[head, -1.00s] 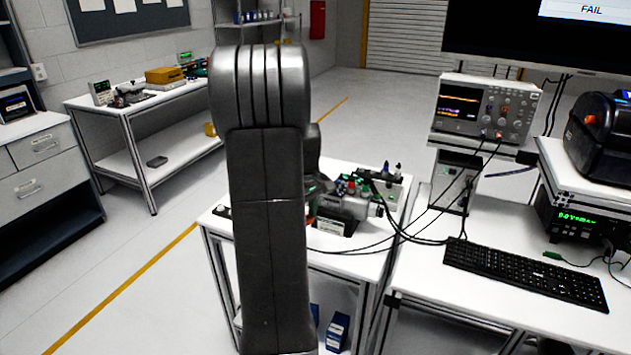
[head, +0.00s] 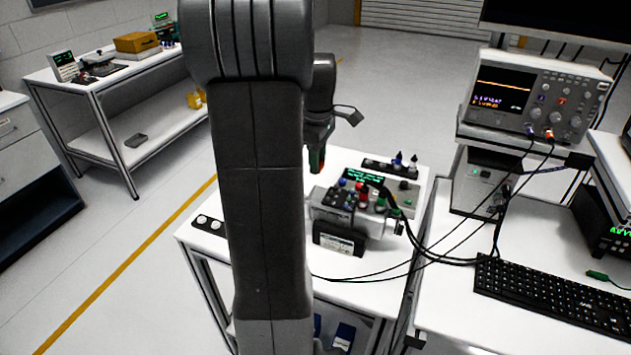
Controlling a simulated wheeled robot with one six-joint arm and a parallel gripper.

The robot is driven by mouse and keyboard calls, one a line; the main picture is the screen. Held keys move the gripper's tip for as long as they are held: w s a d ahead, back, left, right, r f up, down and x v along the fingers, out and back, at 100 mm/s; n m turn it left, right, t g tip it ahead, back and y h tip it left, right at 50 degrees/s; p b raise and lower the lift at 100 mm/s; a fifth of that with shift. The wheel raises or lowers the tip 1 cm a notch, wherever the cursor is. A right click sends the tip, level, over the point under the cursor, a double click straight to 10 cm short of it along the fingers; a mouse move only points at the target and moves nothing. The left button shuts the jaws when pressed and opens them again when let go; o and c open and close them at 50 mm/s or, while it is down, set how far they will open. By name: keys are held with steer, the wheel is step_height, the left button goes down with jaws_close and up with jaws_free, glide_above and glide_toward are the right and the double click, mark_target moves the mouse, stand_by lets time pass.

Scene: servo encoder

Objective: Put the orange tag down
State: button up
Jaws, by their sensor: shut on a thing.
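My gripper (head: 317,158) hangs above the white table in the middle, mostly hidden behind my own arm. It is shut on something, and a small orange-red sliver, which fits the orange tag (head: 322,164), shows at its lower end. The rest of the tag is hidden or too small to make out. The gripper is above and behind the grey test fixture (head: 340,205) and appears clear of the tabletop.
The white table (head: 385,285) holds the fixture with coloured knobs and cables, and a dark strip with small bottles (head: 398,163). Black cables run right to the oscilloscope (head: 535,95). A keyboard (head: 550,300) lies on the right bench. Bare tabletop shows at the front.

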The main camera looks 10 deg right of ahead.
mark_target(318, 194)
step_height(318, 194, down, 8)
steer(key=shift+r+p, duration=0.25)
steer(key=shift+p, duration=0.05)
steer(key=shift+f, duration=0.15)
steer(key=o, duration=0.9)
step_height(318, 194, up, 12)
steer(key=shift+r+b, duration=0.2)
steer(key=shift+b, duration=0.15)
